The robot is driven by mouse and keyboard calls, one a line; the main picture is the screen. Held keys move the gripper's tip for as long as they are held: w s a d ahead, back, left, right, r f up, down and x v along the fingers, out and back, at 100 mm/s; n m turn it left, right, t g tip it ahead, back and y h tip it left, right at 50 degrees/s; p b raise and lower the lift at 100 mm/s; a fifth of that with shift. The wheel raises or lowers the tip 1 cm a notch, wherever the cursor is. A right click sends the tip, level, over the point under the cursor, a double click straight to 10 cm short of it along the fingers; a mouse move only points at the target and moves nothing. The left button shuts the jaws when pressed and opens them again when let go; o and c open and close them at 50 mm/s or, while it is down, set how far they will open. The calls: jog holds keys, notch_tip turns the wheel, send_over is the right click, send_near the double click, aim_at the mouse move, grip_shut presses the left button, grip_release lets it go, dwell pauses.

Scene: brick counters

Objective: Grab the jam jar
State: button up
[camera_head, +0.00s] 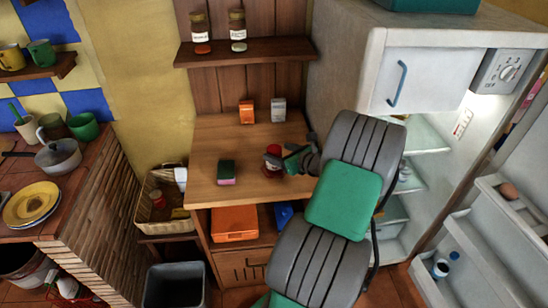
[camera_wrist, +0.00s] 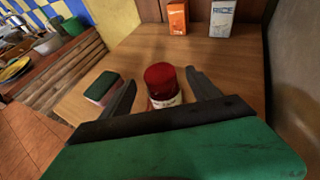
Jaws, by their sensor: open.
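The jam jar (camera_wrist: 162,84) has a red lid and a pale label and stands upright on the wooden counter. In the head view the jar (camera_head: 272,158) is partly hidden by my gripper (camera_head: 291,158). In the wrist view my gripper (camera_wrist: 162,92) is open, with one dark finger on each side of the jar. The jar stands between the fingers, with a gap visible on the right; I cannot tell whether either finger touches it. The lower part of the jar is hidden behind my gripper's body.
A green and pink sponge (camera_head: 227,172) lies left of the jar on the counter (camera_head: 207,148). An orange box (camera_head: 246,112) and a white box (camera_head: 278,110) stand behind. A shelf (camera_head: 240,52) with two jars hangs above. An open fridge (camera_head: 335,65) stands right.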

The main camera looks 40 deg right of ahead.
jog(key=x, duration=0.3)
jog(key=shift+w+f, duration=0.15)
jog(key=shift+f, duration=0.05)
grip_shut()
dwell(0.5)
jog(key=shift+r, duration=0.1)
